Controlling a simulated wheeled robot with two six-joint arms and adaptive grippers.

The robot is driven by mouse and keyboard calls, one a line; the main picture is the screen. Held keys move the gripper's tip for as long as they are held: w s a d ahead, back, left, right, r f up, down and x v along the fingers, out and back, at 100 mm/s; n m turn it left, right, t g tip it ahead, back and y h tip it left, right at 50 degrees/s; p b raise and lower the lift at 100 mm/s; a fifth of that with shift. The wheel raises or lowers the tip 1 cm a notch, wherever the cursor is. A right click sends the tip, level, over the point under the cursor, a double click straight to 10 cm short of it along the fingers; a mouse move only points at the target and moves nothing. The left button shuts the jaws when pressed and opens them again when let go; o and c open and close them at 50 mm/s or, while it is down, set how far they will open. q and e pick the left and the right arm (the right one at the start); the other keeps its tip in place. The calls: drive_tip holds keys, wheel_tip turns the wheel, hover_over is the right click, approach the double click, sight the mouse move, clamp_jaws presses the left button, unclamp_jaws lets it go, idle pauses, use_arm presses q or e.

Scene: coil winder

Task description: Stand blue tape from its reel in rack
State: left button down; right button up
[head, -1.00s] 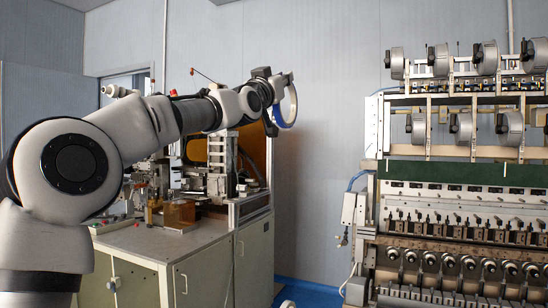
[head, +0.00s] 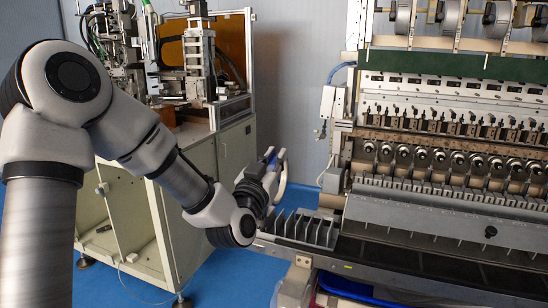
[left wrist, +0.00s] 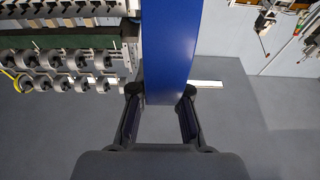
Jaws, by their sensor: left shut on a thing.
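The blue tape is a wide ring, seen nearly edge-on in the head view (head: 282,178), where mainly its pale inner side shows. Its blue face fills the upper middle of the left wrist view (left wrist: 172,50). My left gripper (head: 274,165) is shut on the tape, with one finger on each side of it in the left wrist view (left wrist: 160,108). The grey rack (head: 300,229) with several upright dividers stands just below and to the right of the gripper. The tape is held upright, above or behind the rack. My right gripper is not in view.
The coil winder (head: 450,160) with rows of spindles fills the right side. Its long ledge (head: 420,262) runs right from the rack. A cabinet (head: 200,165) with machinery stands behind my left arm. Blue floor (head: 225,270) is open between them.

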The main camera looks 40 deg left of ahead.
sight(285, 176)
use_arm(q)
drive_tip(key=shift+w+a+f+b, duration=0.2)
drive_tip(key=shift+w+f+b, duration=0.1)
drive_tip(key=shift+w+f, duration=0.5)
drive_tip(key=shift+w+a+f+b, duration=0.2)
drive_tip(key=shift+w+f, duration=0.35)
drive_tip(key=shift+w, duration=0.4)
drive_tip(key=shift+w+a+f+b, duration=0.15)
drive_tip(key=shift+w+f+b, duration=0.2)
drive_tip(key=shift+w+f, duration=0.45)
drive_tip(key=shift+w+r, duration=0.1)
drive_tip(key=shift+r, duration=0.1)
drive_tip(key=shift+f+b, duration=0.55)
drive_tip(key=shift+b, duration=0.25)
drive_tip(key=shift+f, duration=0.1)
drive_tip(key=shift+f+b, duration=1.2)
drive_tip(key=shift+b, duration=0.05)
